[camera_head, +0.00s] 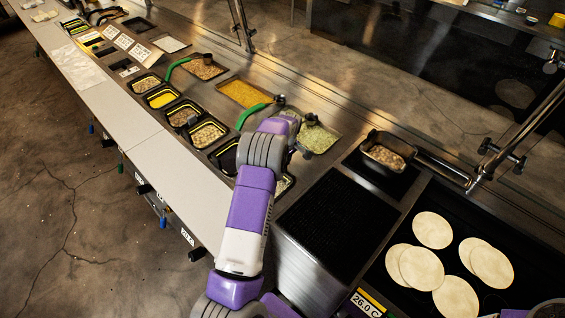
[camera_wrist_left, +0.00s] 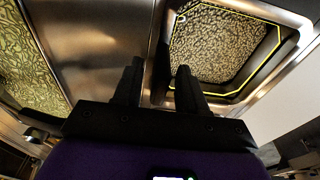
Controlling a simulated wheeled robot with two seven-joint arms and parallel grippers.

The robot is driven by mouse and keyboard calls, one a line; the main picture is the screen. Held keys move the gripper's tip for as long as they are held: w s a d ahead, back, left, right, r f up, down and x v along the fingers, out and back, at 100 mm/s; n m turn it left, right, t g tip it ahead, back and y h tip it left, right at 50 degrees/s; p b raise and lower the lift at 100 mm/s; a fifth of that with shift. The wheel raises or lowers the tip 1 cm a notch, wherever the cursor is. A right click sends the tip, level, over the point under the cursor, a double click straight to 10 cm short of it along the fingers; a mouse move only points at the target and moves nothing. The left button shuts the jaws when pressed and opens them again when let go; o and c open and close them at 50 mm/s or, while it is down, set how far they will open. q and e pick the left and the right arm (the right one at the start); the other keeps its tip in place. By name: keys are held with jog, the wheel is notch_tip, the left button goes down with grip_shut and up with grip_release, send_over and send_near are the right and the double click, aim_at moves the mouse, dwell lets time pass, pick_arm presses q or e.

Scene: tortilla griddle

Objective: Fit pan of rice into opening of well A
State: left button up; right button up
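A black pan with a yellow-lined rim (camera_wrist_left: 262,73) and pale, grainy contents sits at the upper right of the left wrist view. I cannot tell whether the grains are rice. In the head view, the left gripper (camera_head: 298,120) is dark, over the counter beside the shredded green pan, and my arm hides part of the near row. Pale grainy food (camera_head: 285,184) shows just right of the arm. No label for well A is readable. My right gripper is not in view.
Several filled pans, including yellow food (camera_head: 162,98) and pale grains (camera_head: 207,133), line the counter. Shredded green food (camera_head: 318,139) lies behind my arm. A handled pan (camera_head: 386,154) stands near the griddle, with several tortillas (camera_head: 433,229). Green-handled scoops (camera_head: 252,115) stick up nearby.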

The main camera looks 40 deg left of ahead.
pick_arm(q)
jog(key=shift+o, duration=0.5)
jog(key=shift+f, duration=0.1)
jog(key=r, duration=0.5)
jog(key=d+r, duration=0.1)
jog(key=r, duration=0.1)
jog(key=shift+r, duration=0.35)
